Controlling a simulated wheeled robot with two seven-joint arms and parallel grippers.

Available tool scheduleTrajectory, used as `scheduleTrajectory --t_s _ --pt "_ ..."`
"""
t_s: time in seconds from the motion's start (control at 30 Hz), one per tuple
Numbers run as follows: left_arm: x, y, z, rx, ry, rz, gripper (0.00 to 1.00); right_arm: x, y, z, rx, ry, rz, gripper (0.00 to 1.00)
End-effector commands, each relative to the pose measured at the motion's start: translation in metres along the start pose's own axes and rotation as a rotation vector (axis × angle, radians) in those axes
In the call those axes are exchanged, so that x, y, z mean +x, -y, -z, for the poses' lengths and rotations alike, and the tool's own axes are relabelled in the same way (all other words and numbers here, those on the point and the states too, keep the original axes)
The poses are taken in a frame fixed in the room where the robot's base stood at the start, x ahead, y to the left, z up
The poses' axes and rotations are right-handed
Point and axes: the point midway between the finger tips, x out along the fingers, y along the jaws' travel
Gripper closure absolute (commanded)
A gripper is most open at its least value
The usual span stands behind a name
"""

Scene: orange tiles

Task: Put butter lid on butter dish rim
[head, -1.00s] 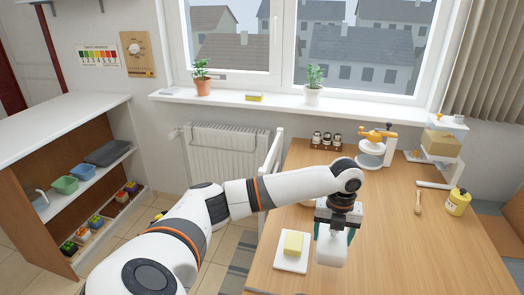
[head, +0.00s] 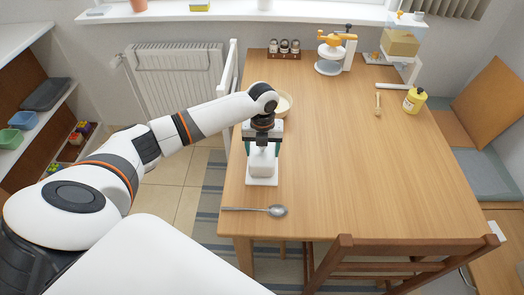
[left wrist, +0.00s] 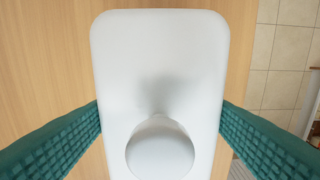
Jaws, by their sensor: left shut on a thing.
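The white butter lid (head: 263,163) is a box-like cover with a round knob, held in my left gripper (head: 263,148). In the left wrist view the lid (left wrist: 160,60) fills the middle, with a green padded finger (left wrist: 160,135) on each side of it. The butter dish (head: 262,182) is a flat white plate on the table, and its front edge shows below the lid. The lid is over the dish in the head view; whether they touch I cannot tell. The butter is hidden now. My right gripper is not in view.
A spoon (head: 255,209) lies in front of the dish near the table's front-left edge. A bowl (head: 283,105) stands behind my left gripper. A wooden chair (head: 400,245) is at the front edge. The table's middle (head: 350,150) is clear.

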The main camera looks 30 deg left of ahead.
Motion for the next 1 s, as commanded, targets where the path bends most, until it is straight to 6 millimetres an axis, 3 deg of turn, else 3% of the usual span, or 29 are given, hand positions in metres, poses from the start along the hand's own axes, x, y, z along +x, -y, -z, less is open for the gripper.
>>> scheduleTrajectory --t_s 0.1,0.47,0.5,0.6,1.0 --pt "0.016 0.0 -0.001 -0.001 0.003 0.0 0.58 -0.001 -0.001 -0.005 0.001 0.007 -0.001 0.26" --pt "0.02 0.0 0.0 0.0 0.001 0.0 0.58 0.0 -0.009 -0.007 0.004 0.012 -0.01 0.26" --pt "0.021 0.0 -0.001 0.0 0.001 0.001 0.24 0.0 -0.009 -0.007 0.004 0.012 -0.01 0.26" --pt "0.02 0.0 -0.001 0.0 0.001 0.001 0.08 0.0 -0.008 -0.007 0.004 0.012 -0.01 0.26" --pt "0.012 0.0 0.0 -0.001 -0.001 -0.001 0.07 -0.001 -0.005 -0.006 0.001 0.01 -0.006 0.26"
